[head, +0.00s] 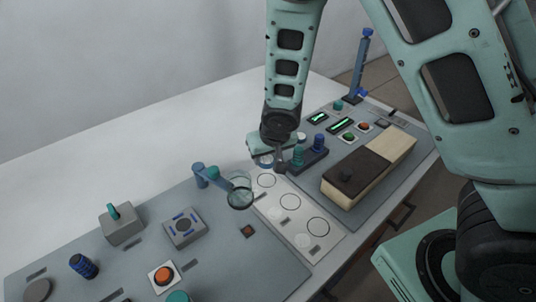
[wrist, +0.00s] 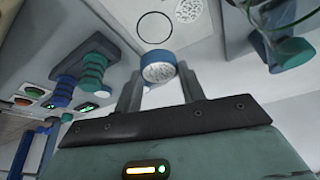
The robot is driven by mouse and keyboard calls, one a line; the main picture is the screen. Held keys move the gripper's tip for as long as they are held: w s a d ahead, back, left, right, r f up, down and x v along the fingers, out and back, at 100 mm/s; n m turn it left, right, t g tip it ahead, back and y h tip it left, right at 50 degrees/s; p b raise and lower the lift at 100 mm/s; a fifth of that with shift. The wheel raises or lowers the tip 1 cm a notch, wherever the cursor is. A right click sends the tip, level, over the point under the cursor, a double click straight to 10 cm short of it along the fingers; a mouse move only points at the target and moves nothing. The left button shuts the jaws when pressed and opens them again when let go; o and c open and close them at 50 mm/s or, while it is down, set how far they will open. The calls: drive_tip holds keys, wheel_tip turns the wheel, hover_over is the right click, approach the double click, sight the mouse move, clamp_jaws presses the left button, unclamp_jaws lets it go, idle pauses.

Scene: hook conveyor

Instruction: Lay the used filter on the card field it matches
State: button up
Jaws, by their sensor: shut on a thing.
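The used filter (wrist: 158,72) is a short blue cylinder with a pale speckled end face. My gripper (wrist: 156,84) is shut on its sides in the wrist view. In the head view my gripper (head: 277,165) is over the far end of the card, and a blue rim of the filter (head: 263,161) shows beside it. The white card (head: 328,247) has a row of outlined circles with paler round patches beside them. In the wrist view an empty outlined field (wrist: 155,29) and a speckled patch (wrist: 188,10) show beyond the filter. I cannot tell the filter's exact height above the card.
A glass funnel (head: 240,192) on a blue arm stands close left of the card. A rack with green and blue pegs (head: 308,155) stands close right. A dark and wooden block (head: 370,167) lies farther right. Buttons and boxes occupy the left panel.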

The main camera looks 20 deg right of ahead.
sight(265, 177)
drive_tip(key=shift+f+b, duration=2.6)
drive_tip(key=shift+f, duration=0.45)
drive_tip(key=shift+f+b, duration=0.5)
drive_tip(key=shift+b, duration=0.05)
idle(1.0)
drive_tip(key=o, duration=1.4)
drive_tip(key=shift+r, duration=0.15)
drive_tip(key=shift+r+p, duration=2.85)
drive_tip(key=shift+r, duration=0.6)
